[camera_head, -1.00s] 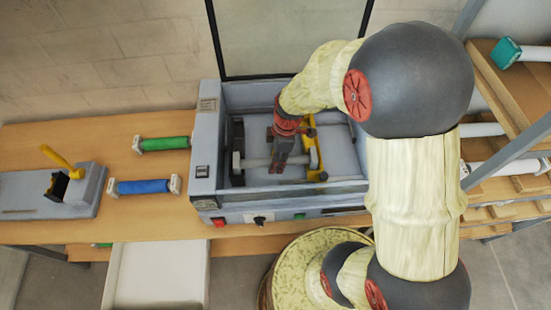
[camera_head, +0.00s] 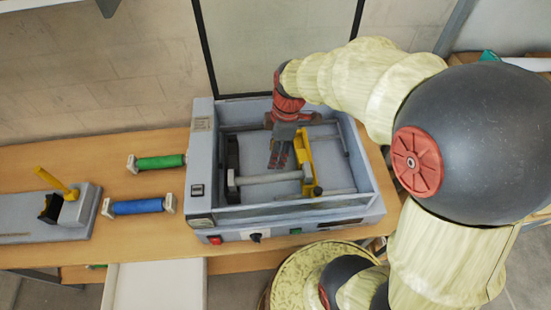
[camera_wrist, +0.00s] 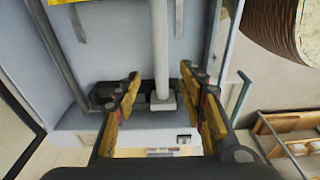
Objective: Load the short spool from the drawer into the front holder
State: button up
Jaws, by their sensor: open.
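A short pale grey spool (camera_head: 268,178) lies level in the front of the open laminator (camera_head: 290,222). It spans from a black left holder side (camera_head: 232,165) to a yellow right bracket (camera_head: 306,165). My gripper (camera_head: 278,165) is open and empty, just behind and above the spool in the head view. In the wrist view the spool (camera_wrist: 159,45) runs upright between the spread fingers of my gripper (camera_wrist: 163,88), its square end cap at the black holder side. Exact contact at the spool's ends is too small to tell.
A green spool (camera_head: 160,162) and a blue spool (camera_head: 138,207) lie on the wooden table left of the laminator. A grey device with a yellow lever (camera_head: 55,182) stands further left. A white open drawer (camera_head: 155,285) juts out below the table; its visible part is empty.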

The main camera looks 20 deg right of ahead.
jog(key=s+a+r+m+t+h, duration=0.1)
jog(key=s+r+m+t, duration=0.4)
jog(key=s+r+m, duration=0.8)
notch_tip(320, 180, up, 3)
jog(key=shift+s+a+r+m+h, duration=0.1)
jog(key=shift+s+a+m+h, duration=0.1)
jog(key=shift+a+m+h, duration=0.35)
jog(key=shift+d, duration=0.2)
notch_tip(320, 180, down, 18)
jog(key=b, duration=1.8)
jog(key=shift+f, duration=0.2)
